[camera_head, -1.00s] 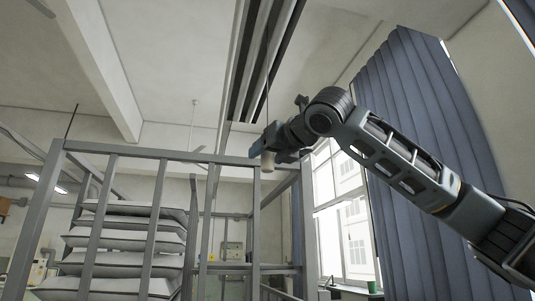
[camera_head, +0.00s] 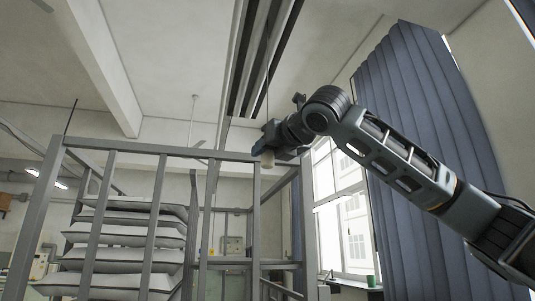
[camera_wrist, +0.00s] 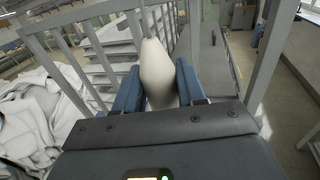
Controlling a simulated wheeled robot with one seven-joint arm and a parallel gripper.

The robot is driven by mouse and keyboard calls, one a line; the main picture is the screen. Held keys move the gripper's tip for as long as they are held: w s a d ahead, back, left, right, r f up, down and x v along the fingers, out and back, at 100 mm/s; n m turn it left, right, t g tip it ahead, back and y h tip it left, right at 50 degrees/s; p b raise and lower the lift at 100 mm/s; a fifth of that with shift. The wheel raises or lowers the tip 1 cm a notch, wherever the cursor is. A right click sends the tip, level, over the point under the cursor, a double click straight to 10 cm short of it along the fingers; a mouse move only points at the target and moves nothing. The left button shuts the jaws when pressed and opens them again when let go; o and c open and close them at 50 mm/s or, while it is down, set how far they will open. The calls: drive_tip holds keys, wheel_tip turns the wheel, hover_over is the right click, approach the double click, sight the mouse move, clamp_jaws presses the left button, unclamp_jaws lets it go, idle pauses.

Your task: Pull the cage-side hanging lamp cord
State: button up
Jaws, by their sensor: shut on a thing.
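The cord's cream, bulb-shaped pull (camera_head: 268,159) hangs at the cage's top rail in the head view. Its thin dark cord (camera_head: 268,95) runs up towards the ceiling. My gripper (camera_head: 266,149) is at the pull, near the top right part of the cage. In the wrist view, the blue fingers of my gripper (camera_wrist: 158,85) are shut on the pull (camera_wrist: 156,65), one on each side. The pull's narrow end points away from the wrist. Its lower part is hidden behind the gripper body.
The grey metal cage (camera_head: 205,154) has rails and posts close to my gripper. Stacked grey pillows (camera_head: 125,235) stand behind its bars. A blue curtain (camera_head: 420,150) and a window (camera_head: 345,215) are on the right. White duvets (camera_wrist: 30,120) lie at the left in the wrist view.

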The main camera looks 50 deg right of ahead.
sight(271, 161)
drive_tip(key=shift+f+b, duration=0.75)
drive_tip(key=shift+f, duration=0.85)
drive_tip(key=shift+r+p, duration=0.95)
drive_tip(key=shift+p, duration=0.05)
drive_tip(key=shift+r, duration=0.65)
drive_tip(key=o, duration=1)
drive_tip(key=shift+v, duration=4)
